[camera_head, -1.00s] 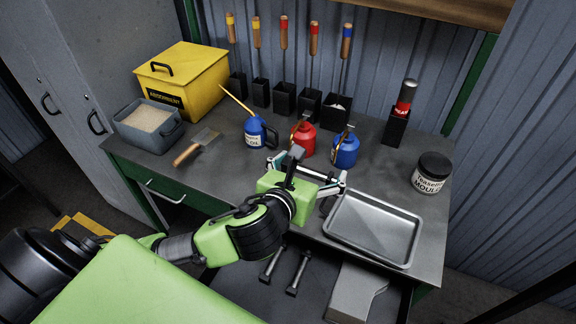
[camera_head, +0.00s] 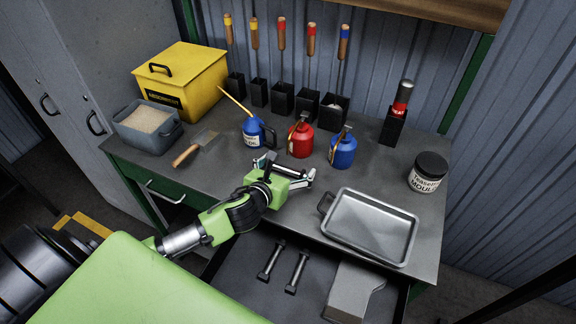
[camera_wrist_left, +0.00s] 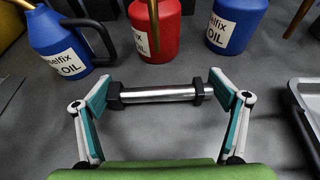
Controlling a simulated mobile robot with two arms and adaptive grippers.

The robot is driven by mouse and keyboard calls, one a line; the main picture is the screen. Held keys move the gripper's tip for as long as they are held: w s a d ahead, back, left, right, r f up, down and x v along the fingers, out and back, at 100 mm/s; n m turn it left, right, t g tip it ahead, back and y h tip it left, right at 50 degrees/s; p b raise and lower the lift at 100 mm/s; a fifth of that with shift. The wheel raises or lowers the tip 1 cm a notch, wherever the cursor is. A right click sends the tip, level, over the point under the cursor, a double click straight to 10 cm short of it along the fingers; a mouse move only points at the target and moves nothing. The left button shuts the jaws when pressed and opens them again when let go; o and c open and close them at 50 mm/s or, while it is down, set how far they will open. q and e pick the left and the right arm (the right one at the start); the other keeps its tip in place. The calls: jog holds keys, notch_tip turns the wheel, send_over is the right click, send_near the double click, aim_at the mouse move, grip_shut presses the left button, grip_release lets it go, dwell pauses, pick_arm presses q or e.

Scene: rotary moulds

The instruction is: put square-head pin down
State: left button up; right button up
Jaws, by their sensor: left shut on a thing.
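My left gripper (camera_head: 284,171) is over the front part of the dark workbench, in front of the oil cans. It is shut on the square-head pin (camera_wrist_left: 158,95), which lies crosswise between the fingers in the left wrist view. The pin has a shiny metal shaft and dark blocky ends, with a fingertip at each end. In the head view the pin is small and partly hidden by the gripper. I cannot tell whether it touches the bench top. My right gripper is not in view.
A blue oil can (camera_head: 254,133), a red one (camera_head: 300,138) and another blue one (camera_head: 343,150) stand behind the gripper. A metal tray (camera_head: 368,228) lies to the right. The open drawer (camera_head: 240,270) below holds two bolt-like pins (camera_head: 297,272).

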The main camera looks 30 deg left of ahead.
pick_arm(q)
jog(key=shift+f, duration=0.1)
jog(key=o, duration=1.3)
jog(key=b+v, duration=0.1)
jog(key=v, duration=1)
jog(key=shift+s, duration=0.1)
jog(key=shift+s+r, duration=0.25)
jog(key=shift+s, duration=0.15)
